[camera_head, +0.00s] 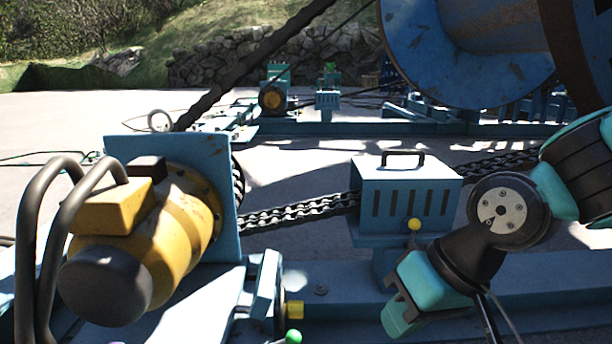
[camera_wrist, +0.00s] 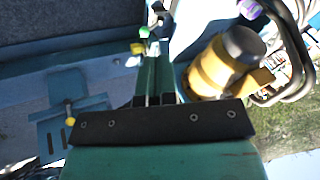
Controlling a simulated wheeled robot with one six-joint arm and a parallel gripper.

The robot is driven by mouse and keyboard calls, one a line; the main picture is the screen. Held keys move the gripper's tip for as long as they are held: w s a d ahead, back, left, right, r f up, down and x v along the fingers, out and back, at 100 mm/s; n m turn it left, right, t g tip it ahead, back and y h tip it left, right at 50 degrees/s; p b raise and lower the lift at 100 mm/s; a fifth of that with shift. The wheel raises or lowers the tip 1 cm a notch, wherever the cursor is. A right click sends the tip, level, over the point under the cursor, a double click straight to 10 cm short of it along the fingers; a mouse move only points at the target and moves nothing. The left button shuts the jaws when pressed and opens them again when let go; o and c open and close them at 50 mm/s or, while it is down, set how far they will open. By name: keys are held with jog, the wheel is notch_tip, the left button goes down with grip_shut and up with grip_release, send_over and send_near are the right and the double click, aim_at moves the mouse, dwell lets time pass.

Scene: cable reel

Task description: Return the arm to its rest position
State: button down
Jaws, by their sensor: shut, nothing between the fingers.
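My arm comes in from the right in the head view, with dark joints and turquoise links. My gripper (camera_head: 398,314) is at its lower end, in front of the blue slotted box (camera_head: 405,188) and above the blue base frame (camera_head: 340,290). In the wrist view, my gripper (camera_wrist: 153,72) shows as narrow turquoise fingers beyond a black bar. The fingers are together with nothing between them. The exact fingertips are hard to make out in the head view.
A yellow motor (camera_head: 165,235) with bent dark pipes (camera_head: 62,235) stands at left. A chain (camera_head: 290,213) runs to the slotted box, which has a yellow knob (camera_head: 414,225). A green knob (camera_head: 293,337) is low in the middle. A large blue reel (camera_head: 425,60) is behind.

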jog(key=s+d+r+n+g+h, duration=0.1)
jog(key=s+d+r+n, duration=0.2)
jog(key=s, duration=0.5)
notch_tip(320, 180, up, 33)
jog(key=p, duration=3.3)
jog(key=shift+s+d+g, duration=0.2)
jog(key=shift+d+g, duration=0.05)
jog(key=shift+g, duration=0.05)
jog(key=shift+r, duration=0.1)
